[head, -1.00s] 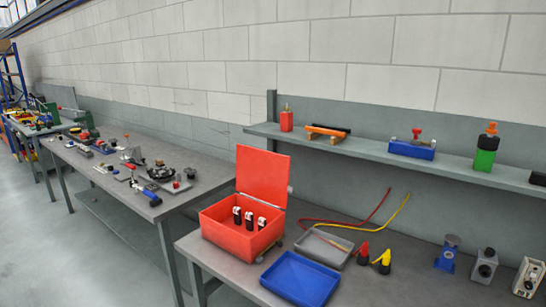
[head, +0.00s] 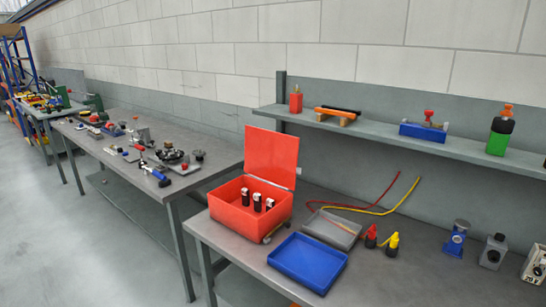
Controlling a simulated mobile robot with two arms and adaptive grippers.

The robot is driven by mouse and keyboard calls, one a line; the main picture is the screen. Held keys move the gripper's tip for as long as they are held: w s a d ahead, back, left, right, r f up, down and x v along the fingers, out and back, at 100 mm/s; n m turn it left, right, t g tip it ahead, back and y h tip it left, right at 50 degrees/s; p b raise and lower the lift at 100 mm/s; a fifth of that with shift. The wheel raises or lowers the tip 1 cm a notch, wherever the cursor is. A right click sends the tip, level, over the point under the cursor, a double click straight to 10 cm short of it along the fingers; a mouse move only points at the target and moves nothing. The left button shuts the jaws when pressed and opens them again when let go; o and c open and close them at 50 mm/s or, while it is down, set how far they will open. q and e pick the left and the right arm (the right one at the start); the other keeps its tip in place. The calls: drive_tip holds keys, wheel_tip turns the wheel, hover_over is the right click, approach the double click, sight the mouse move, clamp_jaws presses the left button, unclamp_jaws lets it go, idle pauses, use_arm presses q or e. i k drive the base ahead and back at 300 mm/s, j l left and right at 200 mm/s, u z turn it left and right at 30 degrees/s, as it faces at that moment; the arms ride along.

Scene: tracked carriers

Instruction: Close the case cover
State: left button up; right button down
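The red case (head: 240,217) sits on the near workbench, at its left end. Its cover (head: 272,158) stands open and upright along the back edge. Several black cylinders with light tops (head: 257,202) stand inside the case. A small latch-like part (head: 274,232) shows at the case's lower right side. Neither of my grippers is in the head view.
A blue tray (head: 307,262) and a grey tray (head: 331,231) lie right of the case. Red and yellow cables (head: 385,211) lie behind them. A shelf (head: 390,129) with small items runs above. A second bench (head: 124,130) stands to the left.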

sight(271, 157)
drive_tip(key=i+j+z, duration=0.2)
drive_tip(key=i+j, duration=0.2)
drive_tip(key=i+j+z, duration=0.2)
drive_tip(key=i+j, duration=0.15)
drive_tip(key=i+j+z, duration=0.2)
drive_tip(key=j, duration=0.4)
drive_tip(key=i, duration=0.1)
